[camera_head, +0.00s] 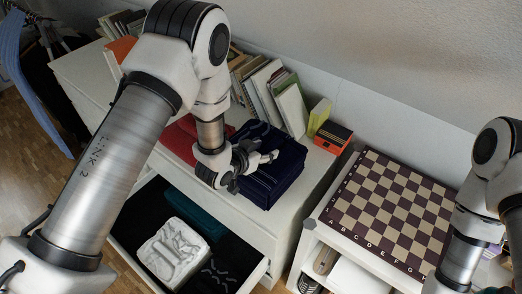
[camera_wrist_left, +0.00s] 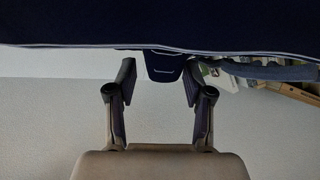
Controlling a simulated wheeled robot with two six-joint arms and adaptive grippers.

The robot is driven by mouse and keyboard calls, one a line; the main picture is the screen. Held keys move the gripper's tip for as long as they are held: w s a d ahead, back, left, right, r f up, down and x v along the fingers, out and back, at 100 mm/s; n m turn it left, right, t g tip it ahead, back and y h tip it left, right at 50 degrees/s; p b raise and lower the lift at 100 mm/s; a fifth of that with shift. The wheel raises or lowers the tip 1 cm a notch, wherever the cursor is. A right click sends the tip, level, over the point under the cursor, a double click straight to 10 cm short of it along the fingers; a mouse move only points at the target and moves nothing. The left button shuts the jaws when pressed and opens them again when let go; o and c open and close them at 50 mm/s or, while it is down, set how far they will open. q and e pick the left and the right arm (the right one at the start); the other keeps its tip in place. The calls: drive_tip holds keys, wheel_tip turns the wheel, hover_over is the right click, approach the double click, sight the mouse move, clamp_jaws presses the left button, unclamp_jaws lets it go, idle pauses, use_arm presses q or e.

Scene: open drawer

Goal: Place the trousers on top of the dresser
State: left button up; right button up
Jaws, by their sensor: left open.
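A folded navy cloth with pale lines, which looks like the trousers (camera_head: 276,182), lies on top of the white dresser (camera_head: 82,70). My left gripper (camera_head: 256,160) is open over its near left part in the head view. In the left wrist view navy cloth (camera_wrist_left: 150,25) with a pale edge fills the top, just beyond the open fingers (camera_wrist_left: 160,78). A dark flap shows between the fingertips. I cannot tell whether they touch the cloth. My right gripper is out of view; only its arm shows at the right.
The drawer (camera_head: 238,283) is open, with a white folded cloth (camera_head: 173,252), a teal cloth (camera_head: 193,215) and dark cloth inside. A red cloth (camera_head: 179,140) lies left of the navy one. Books (camera_head: 290,108) and an orange-black box (camera_head: 332,137) stand behind. A chessboard (camera_head: 390,210) lies at right.

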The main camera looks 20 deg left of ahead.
use_arm(q)
drive_tip(key=shift+s+a+r, duration=0.1)
drive_tip(key=shift+s+r, duration=0.05)
drive_tip(key=shift+s, duration=0.15)
drive_tip(key=b+v, duration=0.3)
drive_tip(key=v, duration=0.8)
drive_tip(key=s+a+f+n+g+y, duration=0.2)
drive_tip(key=s+f+g, duration=0.3)
drive_tip(key=s+f, duration=0.6)
drive_tip(key=s+a+f+n+g+y, duration=0.2)
drive_tip(key=s+f+g, duration=0.4)
drive_tip(key=s+f, duration=0.6)
drive_tip(key=shift+s+a+f, duration=0.2)
drive_tip(key=shift+s+a, duration=0.35)
drive_tip(key=shift+a, duration=0.1)
